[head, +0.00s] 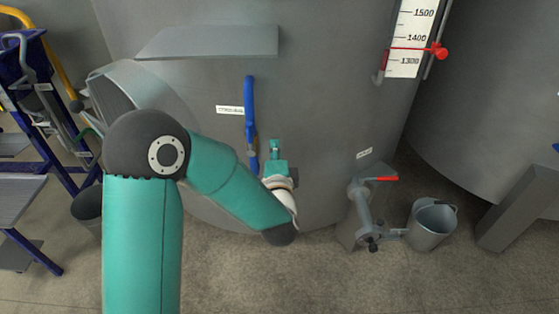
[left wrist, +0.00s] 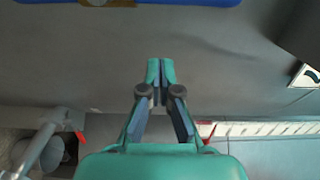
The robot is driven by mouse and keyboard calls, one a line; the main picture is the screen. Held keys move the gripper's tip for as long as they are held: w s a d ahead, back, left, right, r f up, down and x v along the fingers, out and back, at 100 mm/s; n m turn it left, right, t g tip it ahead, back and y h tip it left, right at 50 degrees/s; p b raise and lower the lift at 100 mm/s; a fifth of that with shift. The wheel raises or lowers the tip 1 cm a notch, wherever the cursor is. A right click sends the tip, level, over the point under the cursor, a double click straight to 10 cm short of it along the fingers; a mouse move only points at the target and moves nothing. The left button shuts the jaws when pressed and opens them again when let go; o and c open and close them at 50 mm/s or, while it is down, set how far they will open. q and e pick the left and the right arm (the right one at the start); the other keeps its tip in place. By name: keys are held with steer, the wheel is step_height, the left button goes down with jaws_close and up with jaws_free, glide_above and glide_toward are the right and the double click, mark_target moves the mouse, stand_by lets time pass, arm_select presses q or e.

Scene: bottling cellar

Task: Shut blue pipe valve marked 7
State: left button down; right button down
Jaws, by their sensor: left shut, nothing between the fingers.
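A blue upright bar (head: 250,105), pipe or lever, is on the grey tank wall, with a brass-coloured part low on it. A blue piece with brass also shows at the top edge of the left wrist view (left wrist: 185,2). I cannot make out a 7. My left gripper (head: 275,145) is just right of the bar's lower end and looks apart from it. In the left wrist view the fingertips (left wrist: 161,70) are together and empty, with the blue piece beyond them. My arm may hide part of the bar's lower end. My right gripper is not in view.
A small label (head: 229,110) is left of the bar. A grey outlet with a red handle (head: 380,178) stands at right, beside a bucket (head: 432,225). A gauge scale (head: 408,40) is upper right. A blue-framed stair (head: 35,130) is at far left.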

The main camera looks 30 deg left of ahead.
mark_target(250, 137)
arm_select(q)
steer(key=a, duration=0.2)
steer(key=w+a, duration=0.1)
steer(key=a, duration=0.2)
steer(key=shift+a, duration=0.25)
